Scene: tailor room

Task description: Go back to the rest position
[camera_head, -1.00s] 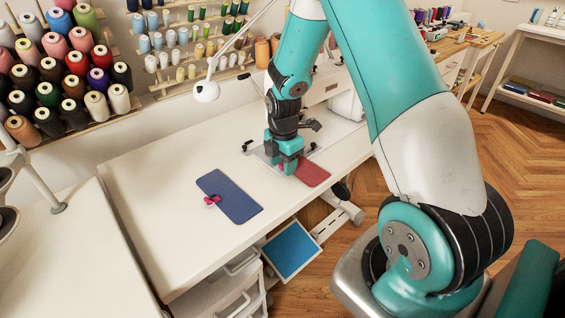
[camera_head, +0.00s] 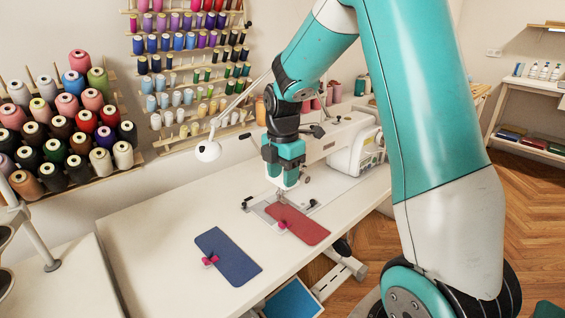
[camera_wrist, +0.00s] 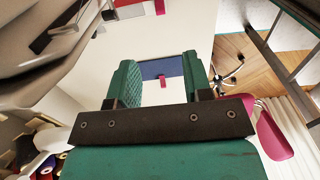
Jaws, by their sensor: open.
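My gripper (camera_head: 281,186) is open and empty, held above the white sewing table (camera_head: 163,219) just in front of the sewing machine. In the wrist view its two green fingers stand apart, with my gripper (camera_wrist: 159,80) framing a view of the table. A red fabric piece (camera_head: 306,226) lies on the table just below and to the right of it, with a pink clip (camera_head: 283,224) at its near left edge. A blue fabric piece (camera_head: 229,258) with another pink clip (camera_head: 210,261) lies nearer the front; it also shows between the fingers in the wrist view (camera_wrist: 152,68).
The white sewing machine (camera_head: 352,150) stands close behind and right of my gripper. A white lamp (camera_head: 208,151) is to its left. Thread racks (camera_head: 88,178) line the wall. A blue-topped pedal (camera_head: 292,299) is below the table edge. The table's left part is clear.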

